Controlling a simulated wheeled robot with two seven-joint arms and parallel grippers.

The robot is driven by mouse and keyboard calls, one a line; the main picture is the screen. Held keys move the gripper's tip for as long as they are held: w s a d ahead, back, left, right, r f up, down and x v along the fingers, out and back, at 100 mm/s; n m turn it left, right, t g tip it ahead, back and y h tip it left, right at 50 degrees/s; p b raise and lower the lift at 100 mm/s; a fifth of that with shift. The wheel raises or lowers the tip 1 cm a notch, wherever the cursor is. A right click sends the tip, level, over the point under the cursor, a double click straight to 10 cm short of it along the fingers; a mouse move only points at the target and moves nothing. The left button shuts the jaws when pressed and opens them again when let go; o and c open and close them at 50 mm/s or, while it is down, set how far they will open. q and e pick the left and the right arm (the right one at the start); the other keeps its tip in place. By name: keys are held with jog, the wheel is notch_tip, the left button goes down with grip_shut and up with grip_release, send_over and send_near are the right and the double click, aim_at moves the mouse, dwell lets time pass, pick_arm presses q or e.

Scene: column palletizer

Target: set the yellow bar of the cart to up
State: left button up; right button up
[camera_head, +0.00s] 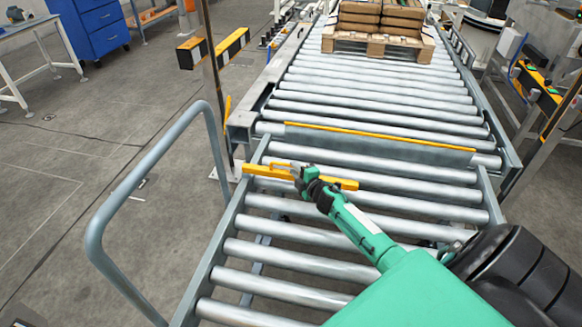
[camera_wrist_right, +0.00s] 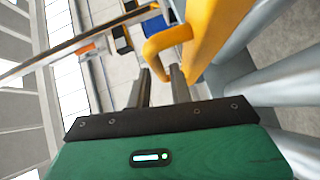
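The yellow bar (camera_head: 263,171) lies low across the rollers of the cart (camera_head: 225,215), near its far end. My right gripper (camera_head: 300,178) reaches over the rollers to the bar and partly covers its middle. In the right wrist view the bar (camera_wrist_right: 212,35) runs along the upper right, with a bent yellow handle (camera_wrist_right: 163,42) at its side. The fingers of my right gripper (camera_wrist_right: 160,72) stand apart, and the handle's end shows between the fingertips. Whether they touch it I cannot tell. My left gripper is not in view.
A roller conveyor (camera_head: 375,95) with a yellow-edged plate (camera_head: 380,137) at its near end meets the cart. A wooden pallet (camera_head: 378,45) with boxes stands farther along it. The cart's tube handle (camera_head: 150,165) rises at left. Open floor (camera_head: 75,170) lies to the left.

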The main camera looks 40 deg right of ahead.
jog(key=shift+w+d+f, duration=0.1)
jog(key=shift+w+f, duration=0.1)
jog(key=shift+w, duration=1.5)
grip_shut()
